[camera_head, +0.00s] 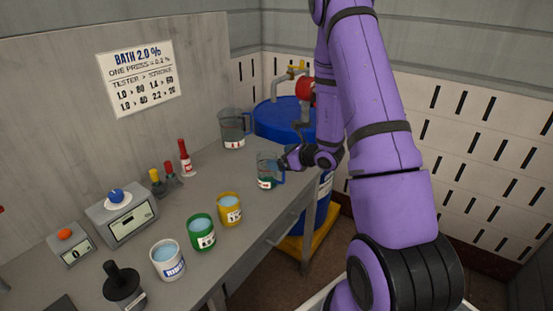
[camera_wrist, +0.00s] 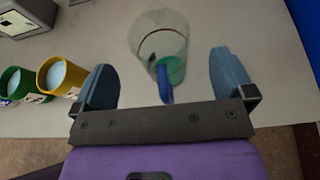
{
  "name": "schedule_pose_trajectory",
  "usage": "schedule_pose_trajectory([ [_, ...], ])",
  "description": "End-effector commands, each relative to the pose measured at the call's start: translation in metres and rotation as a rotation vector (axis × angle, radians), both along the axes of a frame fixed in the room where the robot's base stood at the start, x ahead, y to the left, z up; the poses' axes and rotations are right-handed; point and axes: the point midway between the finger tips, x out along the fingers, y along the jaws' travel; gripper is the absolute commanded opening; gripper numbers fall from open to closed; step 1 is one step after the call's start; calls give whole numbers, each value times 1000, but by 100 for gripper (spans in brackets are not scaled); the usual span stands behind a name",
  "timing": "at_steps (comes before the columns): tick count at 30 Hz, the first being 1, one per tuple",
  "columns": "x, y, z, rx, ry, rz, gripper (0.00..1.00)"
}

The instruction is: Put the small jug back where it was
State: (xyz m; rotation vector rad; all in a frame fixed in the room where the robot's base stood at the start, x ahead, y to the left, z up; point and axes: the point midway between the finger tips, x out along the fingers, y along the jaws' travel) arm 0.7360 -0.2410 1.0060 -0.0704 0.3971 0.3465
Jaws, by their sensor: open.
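The small jug (camera_head: 266,181) is clear, with a little green liquid, a red-and-white label and a blue handle. It stands upright near the front edge of the grey counter (camera_head: 222,178). My gripper (camera_head: 287,163) is just right of it in the head view. In the wrist view my gripper (camera_wrist: 165,72) is open, with its two blue fingers spread apart. The small jug (camera_wrist: 158,38) is ahead of them there, its blue handle pointing back between the fingers. Neither finger appears to touch it.
A larger clear jug (camera_head: 235,128) stands behind, near a blue drum (camera_head: 285,118) with a tap. Yellow (camera_head: 229,210), green (camera_head: 201,233) and white (camera_head: 167,260) cups line the front edge. Small red and yellow bottles (camera_head: 185,160) and a meter (camera_head: 125,220) stand at the back.

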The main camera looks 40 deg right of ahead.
Motion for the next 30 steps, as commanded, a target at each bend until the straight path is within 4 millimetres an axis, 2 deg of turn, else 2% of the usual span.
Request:
schedule_pose_trajectory([
  [9, -55, -21, 25, 0, -1, -2, 100],
  [15, -76, -28, 35, 0, -1, 0, 100],
  [19, -81, -27, 41, -4, -5, 14, 100],
  [23, -79, -3, 63, -40, -33, 126, 100],
  [26, -79, 30, 93, -102, -70, 286, 100],
  [30, -93, 81, 136, -223, -127, 551, 100],
])
